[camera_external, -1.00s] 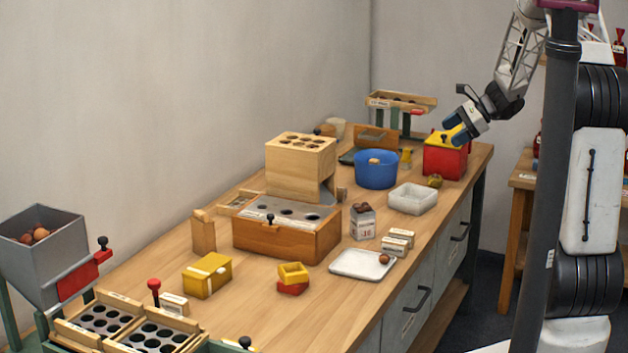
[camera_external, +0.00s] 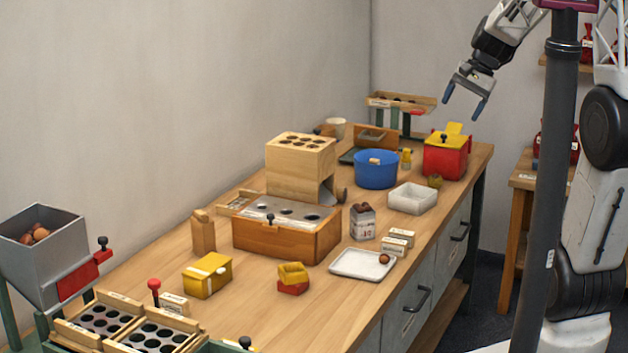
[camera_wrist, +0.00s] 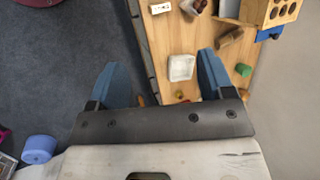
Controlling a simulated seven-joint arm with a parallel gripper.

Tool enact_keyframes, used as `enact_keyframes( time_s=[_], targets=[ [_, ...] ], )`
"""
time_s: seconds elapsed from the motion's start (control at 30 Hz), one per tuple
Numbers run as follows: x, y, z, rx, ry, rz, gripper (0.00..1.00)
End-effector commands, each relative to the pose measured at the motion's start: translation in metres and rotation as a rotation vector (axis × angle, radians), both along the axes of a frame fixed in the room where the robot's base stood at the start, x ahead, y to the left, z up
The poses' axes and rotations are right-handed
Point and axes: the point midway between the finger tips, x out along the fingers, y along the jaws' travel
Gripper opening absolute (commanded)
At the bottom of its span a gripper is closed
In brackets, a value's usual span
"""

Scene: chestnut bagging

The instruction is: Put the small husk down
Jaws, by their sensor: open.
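A small olive-brown thing (camera_external: 435,181), which looks like a husk, sits on the bench between the white tub (camera_external: 412,198) and the red box (camera_external: 445,160). A small yellowish thing below the tub in the wrist view (camera_wrist: 180,95) appears to be the same one. My gripper (camera_external: 463,98) is open and empty, in the air above the red box. Its two blue fingers are spread wide apart in the wrist view (camera_wrist: 162,68). The red box has a yellow top with a raised flap; its inside is hidden.
A blue pot (camera_external: 376,170) stands left of the red box. A raised wooden rack (camera_external: 400,101) stands behind. A wooden block with holes (camera_external: 300,165), a white tray (camera_external: 362,264) and small boxes occupy the bench. The air around my gripper is clear.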

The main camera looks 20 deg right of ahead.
Motion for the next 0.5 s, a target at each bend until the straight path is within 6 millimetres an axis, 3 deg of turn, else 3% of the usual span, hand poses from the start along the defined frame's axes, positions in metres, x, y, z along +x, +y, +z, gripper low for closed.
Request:
enact_keyframes(
  time_s=[0.2,0.5],
  targets=[
    [-0.060,0.013,0.018,-0.127,-0.072,0.158,0.74],
    [-0.139,0.021,0.029,-0.302,-0.164,0.369,0.74]
  ],
)
